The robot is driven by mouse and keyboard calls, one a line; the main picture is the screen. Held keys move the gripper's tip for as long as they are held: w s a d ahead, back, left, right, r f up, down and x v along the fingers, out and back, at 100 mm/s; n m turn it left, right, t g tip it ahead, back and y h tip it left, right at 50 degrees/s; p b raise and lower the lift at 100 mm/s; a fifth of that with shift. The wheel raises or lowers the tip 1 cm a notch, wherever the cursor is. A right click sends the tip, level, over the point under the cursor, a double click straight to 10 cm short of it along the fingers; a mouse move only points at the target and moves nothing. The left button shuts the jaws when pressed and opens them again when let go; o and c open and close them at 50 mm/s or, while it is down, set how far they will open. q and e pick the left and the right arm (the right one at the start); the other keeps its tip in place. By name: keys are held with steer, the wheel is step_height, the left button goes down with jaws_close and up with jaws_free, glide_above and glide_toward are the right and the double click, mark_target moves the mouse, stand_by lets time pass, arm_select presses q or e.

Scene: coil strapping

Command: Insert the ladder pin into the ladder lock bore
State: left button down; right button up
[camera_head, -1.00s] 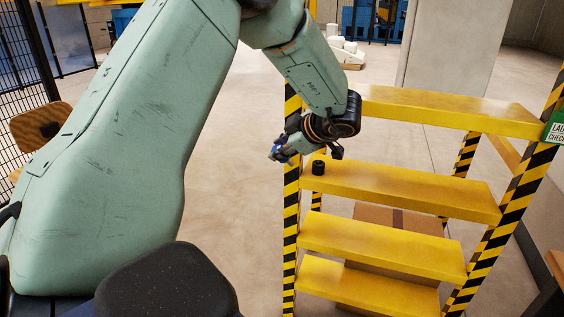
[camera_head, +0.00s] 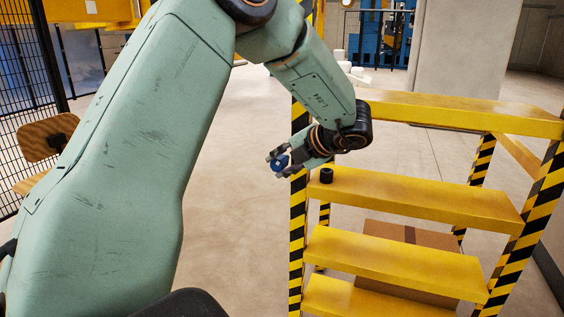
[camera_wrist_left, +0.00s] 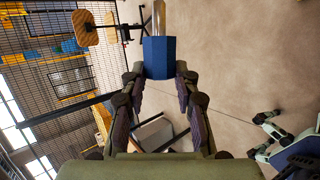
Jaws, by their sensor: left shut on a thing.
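My left gripper (camera_head: 279,161) is shut on the ladder pin, whose blue handle (camera_head: 281,163) shows between the fingers. In the left wrist view the fingertips (camera_wrist_left: 160,78) press on both sides of the blue handle (camera_wrist_left: 158,56), and a bright metal shaft (camera_wrist_left: 159,17) sticks out beyond it. A short black cylinder with a hollow top, apparently the ladder lock bore (camera_head: 326,175), stands on the left end of a yellow step. The pin is held in the air left of the cylinder, apart from it. My right gripper is not in view.
The yellow ladder (camera_head: 420,196) has black-striped posts; its left post (camera_head: 298,215) is close to my left gripper. A cardboard box (camera_head: 395,237) sits behind the lower steps. A mesh fence and a wooden chair (camera_head: 47,137) stand at left. Floor left of the ladder is clear.

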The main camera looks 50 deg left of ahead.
arm_select(q)
steer(key=shift+n, duration=0.5)
steer(key=shift+w+a+r, duration=0.1)
steer(key=shift+w+a+p, duration=0.35)
steer(key=shift+w+a, duration=0.05)
steer(key=shift+w, duration=0.45)
steer(key=shift+w+a+p, duration=0.35)
steer(key=shift+w+a, duration=0.1)
steer(key=shift+w, duration=0.4)
steer(key=shift+w+a+p, duration=0.35)
steer(key=shift+w+a, duration=0.05)
steer(key=shift+w, duration=0.45)
steer(key=shift+p, duration=0.3)
steer(key=shift+w+a, duration=0.25)
steer(key=shift+w, duration=0.2)
